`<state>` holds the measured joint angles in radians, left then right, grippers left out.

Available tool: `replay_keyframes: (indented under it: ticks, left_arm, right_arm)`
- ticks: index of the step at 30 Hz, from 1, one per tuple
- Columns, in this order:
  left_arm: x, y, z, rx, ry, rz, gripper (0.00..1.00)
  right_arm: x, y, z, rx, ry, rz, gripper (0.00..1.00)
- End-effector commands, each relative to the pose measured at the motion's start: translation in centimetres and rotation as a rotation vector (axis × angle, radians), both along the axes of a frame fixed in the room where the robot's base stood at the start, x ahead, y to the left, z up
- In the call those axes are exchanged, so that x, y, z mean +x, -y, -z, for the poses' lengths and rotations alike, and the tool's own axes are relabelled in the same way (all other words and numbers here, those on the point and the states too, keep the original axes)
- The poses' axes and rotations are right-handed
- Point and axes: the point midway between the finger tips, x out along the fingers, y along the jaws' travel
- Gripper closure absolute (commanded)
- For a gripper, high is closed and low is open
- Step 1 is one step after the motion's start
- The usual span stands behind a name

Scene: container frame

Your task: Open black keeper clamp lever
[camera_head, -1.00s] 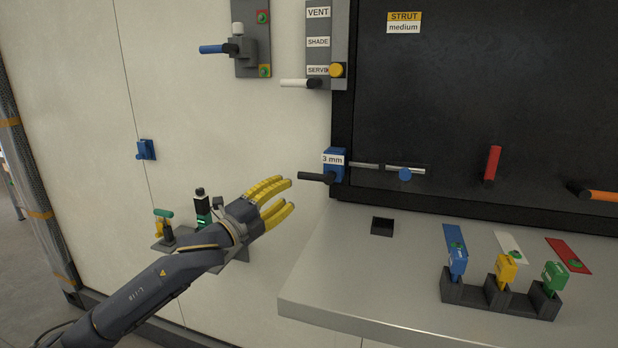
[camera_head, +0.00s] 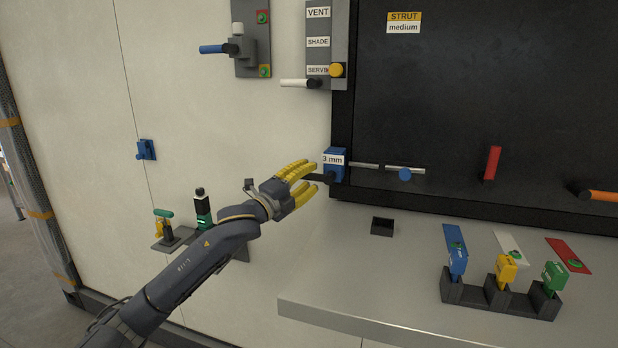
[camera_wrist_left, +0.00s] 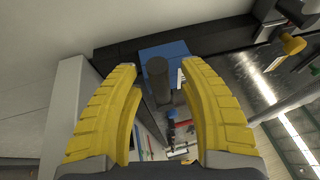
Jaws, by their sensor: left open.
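The black keeper clamp lever (camera_head: 325,178) sticks out to the left from the blue clamp block (camera_head: 335,171) labelled "3 mm", on the panel's lower left corner. My left gripper (camera_head: 316,178) has its yellow fingers at the lever, which lies between them and is partly hidden. In the left wrist view the open fingers (camera_wrist_left: 166,85) stand on either side of the dark round lever (camera_wrist_left: 158,80), with a visible gap on both sides. The blue block (camera_wrist_left: 150,52) shows behind it. My right gripper is not in view.
A metal rod (camera_head: 364,165) runs right from the block. A white-handled lever (camera_head: 297,83) sits above.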

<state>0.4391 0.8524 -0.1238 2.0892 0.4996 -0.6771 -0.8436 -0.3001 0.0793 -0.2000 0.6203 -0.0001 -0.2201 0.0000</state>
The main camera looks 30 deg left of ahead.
Motion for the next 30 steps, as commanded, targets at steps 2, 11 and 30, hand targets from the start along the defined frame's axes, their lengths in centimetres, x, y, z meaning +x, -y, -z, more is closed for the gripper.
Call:
replay_keyframes:
  ticks: [2, 11, 30]
  left_arm:
    - [0.27, 0.03, -0.10, 0.000, 0.001, 0.000, 0.59]
    - [0.47, 0.11, -0.10, 0.001, 0.000, 0.000, 0.59]
    - [0.46, 0.10, -0.11, 0.000, 0.000, 0.000, 1.00]
  right_arm:
    - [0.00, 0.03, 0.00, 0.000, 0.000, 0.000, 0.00]
    - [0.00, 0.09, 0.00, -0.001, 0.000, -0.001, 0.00]
    - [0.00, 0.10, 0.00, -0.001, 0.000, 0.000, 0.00]
